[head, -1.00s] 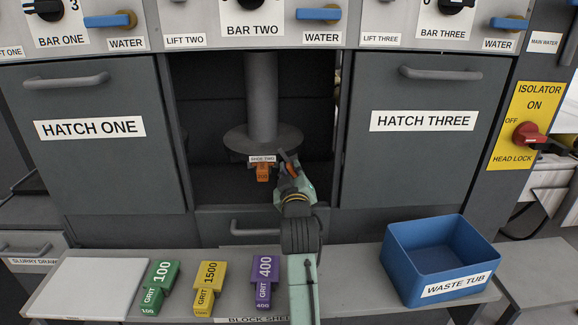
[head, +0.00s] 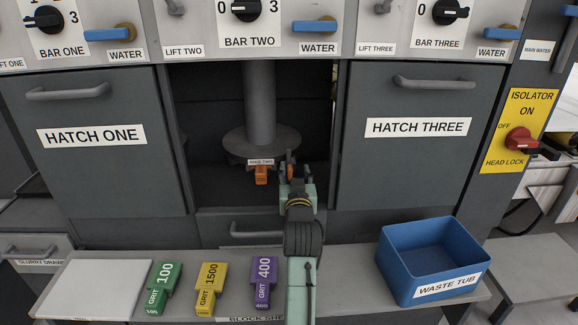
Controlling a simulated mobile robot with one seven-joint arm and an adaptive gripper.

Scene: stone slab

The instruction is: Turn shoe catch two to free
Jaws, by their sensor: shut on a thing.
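Shoe two hangs under the round grey disc (head: 262,142) at the foot of the bar in the open middle bay. Its small white label (head: 261,161) reads SHOE TWO. An orange block (head: 261,176) sits below the label, its print too small to read. My gripper (head: 287,162) is just right of the shoe, inside the bay opening, with its fingers pointing away from me. It is shut on shoe catch two, at the shoe's right side. The catch is mostly hidden by the fingers, so I cannot read its position.
Hatch one (head: 98,165) and hatch three (head: 416,155) stand shut on either side. Green (head: 162,286), yellow (head: 210,288) and purple (head: 264,280) grit blocks stand on the shelf below. A blue waste tub (head: 432,262) is at right.

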